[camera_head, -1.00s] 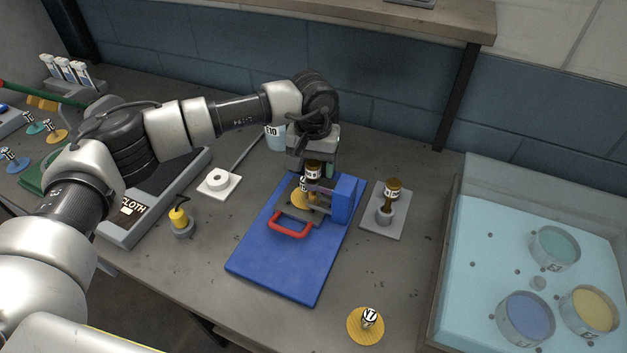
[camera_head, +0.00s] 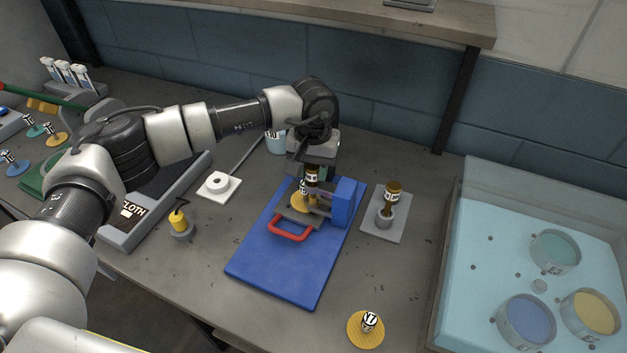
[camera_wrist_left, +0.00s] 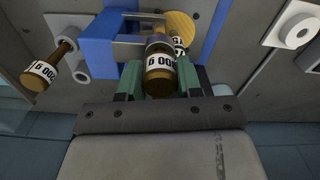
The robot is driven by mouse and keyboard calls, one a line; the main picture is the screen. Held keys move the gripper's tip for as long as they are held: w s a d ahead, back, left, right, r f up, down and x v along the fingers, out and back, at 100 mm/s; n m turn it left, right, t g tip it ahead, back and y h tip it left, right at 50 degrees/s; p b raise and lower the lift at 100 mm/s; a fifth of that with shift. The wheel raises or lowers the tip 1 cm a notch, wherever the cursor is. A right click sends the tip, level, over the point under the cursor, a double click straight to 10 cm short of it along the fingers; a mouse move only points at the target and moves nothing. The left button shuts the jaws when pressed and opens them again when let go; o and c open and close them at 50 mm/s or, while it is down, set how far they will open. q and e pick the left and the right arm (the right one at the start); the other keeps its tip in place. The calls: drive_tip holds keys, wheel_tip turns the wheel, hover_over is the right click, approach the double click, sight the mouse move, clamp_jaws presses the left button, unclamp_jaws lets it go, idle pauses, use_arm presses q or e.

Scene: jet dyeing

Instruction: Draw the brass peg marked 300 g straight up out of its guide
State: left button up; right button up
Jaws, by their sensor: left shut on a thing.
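A brass peg (camera_head: 311,186) with a white printed label stands upright at the clamp-like guide (camera_head: 347,203) on a blue board (camera_head: 278,262). My left gripper (camera_head: 314,167) is above the board, pointing down, and shut on the peg's upper part. In the left wrist view the peg (camera_wrist_left: 160,78) sits between the green fingers; its label seems to read 300 g, partly cut off. The peg's lower end is hidden, so I cannot tell how deep it sits. A second brass peg (camera_head: 391,194) stands in a grey holder on the right; its label is unclear. My right gripper is not in view.
A red handle (camera_head: 290,231) lies in front of the guide, and a labelled yellow disc (camera_head: 299,203) is close beside the held peg. Another yellow disc (camera_head: 366,328) lies at the front. A water tank (camera_head: 451,250) stands at the right. A white pad (camera_head: 219,186) lies left.

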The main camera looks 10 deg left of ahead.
use_arm(q)
drive_tip(key=shift+r, duration=0.15)
wheel_tip(320, 180, up, 11)
drive_tip(key=p, duration=0.4)
drive_tip(key=shift+r, duration=0.2)
idle(1.8)
idle(0.5)
